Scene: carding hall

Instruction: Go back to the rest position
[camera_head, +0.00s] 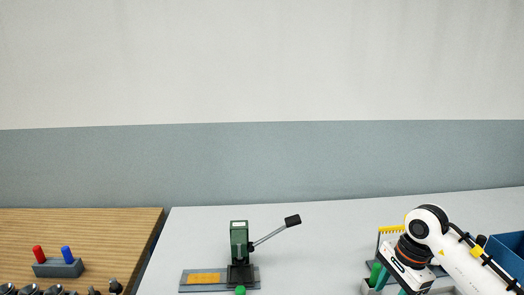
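My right arm comes in from the lower right, with its white wrist and dark ribbed joint bent downward. Its gripper (391,283) points down at the bottom edge, in front of a grey rack (378,248) with a yellow toothed top. Teal finger parts show below the white gripper body. Their tips are cut off or hidden, so I cannot tell whether they hold anything. My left arm and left gripper are not in view.
A green lever press (239,242) stands on a grey base with an orange strip, mid-table. A blue bin (508,252) is at the far right. A wooden table (75,228) at left bears a grey block (58,268) with red and blue pegs. The light table (330,225) is clear between press and rack.

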